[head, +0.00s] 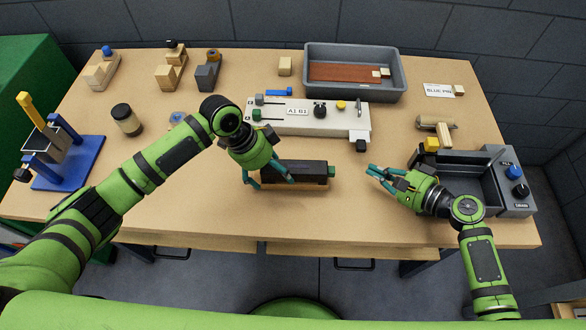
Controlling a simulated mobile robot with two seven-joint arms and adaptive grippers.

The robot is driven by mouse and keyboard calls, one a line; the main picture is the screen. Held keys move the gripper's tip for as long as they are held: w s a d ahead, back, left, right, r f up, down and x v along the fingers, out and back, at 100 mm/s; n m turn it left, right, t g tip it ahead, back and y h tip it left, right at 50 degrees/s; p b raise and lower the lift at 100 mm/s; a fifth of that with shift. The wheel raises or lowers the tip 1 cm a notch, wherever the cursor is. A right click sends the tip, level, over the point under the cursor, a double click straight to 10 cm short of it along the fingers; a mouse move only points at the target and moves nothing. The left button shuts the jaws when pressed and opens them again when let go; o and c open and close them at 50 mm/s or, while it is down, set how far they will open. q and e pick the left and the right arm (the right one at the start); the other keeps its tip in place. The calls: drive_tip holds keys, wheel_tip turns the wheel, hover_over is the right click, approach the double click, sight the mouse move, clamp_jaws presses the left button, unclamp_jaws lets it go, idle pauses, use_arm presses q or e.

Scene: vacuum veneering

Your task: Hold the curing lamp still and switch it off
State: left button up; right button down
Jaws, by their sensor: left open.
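A long dark bar on a wooden base, which looks like the curing lamp (309,169), lies near the table's front edge. It has a small green piece (331,171) on its right end. My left gripper (270,183) is open at the bar's left end, one finger beyond the end and the other over the bar. I cannot tell whether it touches. My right gripper (376,175) is to the right of the green piece, apart from it and pointing left. It holds nothing that I can see, and its jaw gap is unclear. Whether the lamp is lit does not show.
Behind the bar stands a white panel (335,121) with knobs. A grey tray (399,83) is at the back. A dark grey box with knobs (515,195) is beside my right arm. A blue-based fixture (85,170) and a jar (125,118) are on the left.

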use_arm(q)
drive_tip(key=v, duration=1.2)
drive_tip(key=shift+f, duration=0.1)
use_arm(e)
drive_tip(key=shift+s+f, duration=0.1)
drive_tip(key=shift+s, duration=0.05)
